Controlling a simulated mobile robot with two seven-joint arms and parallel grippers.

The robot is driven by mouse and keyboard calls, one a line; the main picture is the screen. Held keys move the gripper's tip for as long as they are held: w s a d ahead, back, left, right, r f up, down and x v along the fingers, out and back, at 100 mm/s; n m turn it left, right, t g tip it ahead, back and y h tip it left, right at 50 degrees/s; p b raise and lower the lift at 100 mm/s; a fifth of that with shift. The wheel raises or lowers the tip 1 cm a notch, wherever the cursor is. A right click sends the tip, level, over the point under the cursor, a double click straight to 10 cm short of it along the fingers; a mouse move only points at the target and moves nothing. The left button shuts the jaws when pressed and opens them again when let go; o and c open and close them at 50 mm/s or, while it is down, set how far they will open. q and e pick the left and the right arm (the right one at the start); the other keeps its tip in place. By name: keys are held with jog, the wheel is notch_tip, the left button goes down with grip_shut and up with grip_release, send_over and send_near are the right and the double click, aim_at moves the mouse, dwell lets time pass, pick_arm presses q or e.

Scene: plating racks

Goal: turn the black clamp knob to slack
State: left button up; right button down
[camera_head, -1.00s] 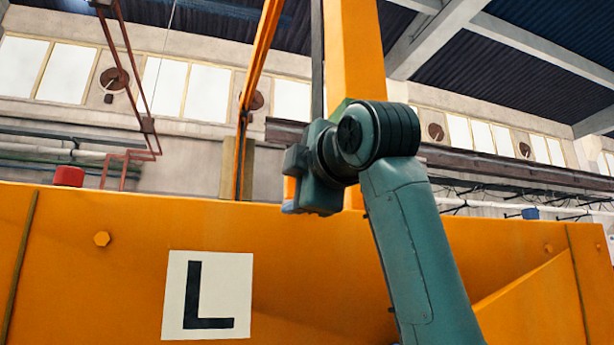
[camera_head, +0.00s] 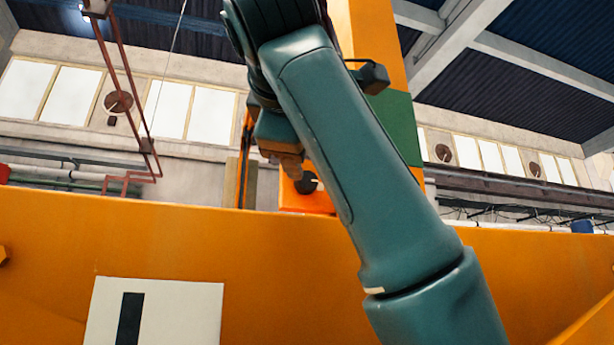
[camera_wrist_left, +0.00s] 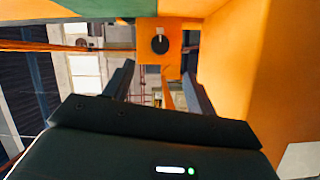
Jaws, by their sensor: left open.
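The black clamp knob (camera_head: 307,182) is a small round dial with a pale mark, on an orange box behind the orange beam; my arm partly covers the box. In the left wrist view the knob (camera_wrist_left: 160,45) faces the camera on its orange plate, beyond the fingertips and roughly centred between them. My left gripper (camera_wrist_left: 158,70) is open, its two dark fingers apart with nothing held between them. In the head view my arm's wrist end is just up and left of the knob, mostly hidden by the forearm. My right gripper is not in view.
A wide orange beam (camera_head: 170,250) crosses the front, with a white sign (camera_head: 190,312) on it. An orange post (camera_head: 375,40) with a green panel (camera_head: 398,125) stands behind my arm. In the wrist view an orange wall (camera_wrist_left: 260,70) rises close on the right.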

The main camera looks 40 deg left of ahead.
pick_arm(q)
jog(key=p+x, duration=0.3)
jog(key=x, duration=0.7)
jog(key=shift+s+r, duration=0.1)
jog(key=shift+w+a, duration=0.5)
jog(key=shift+w, duration=0.05)
jog(key=shift+c, duration=0.3)
jog(key=c, duration=0.9)
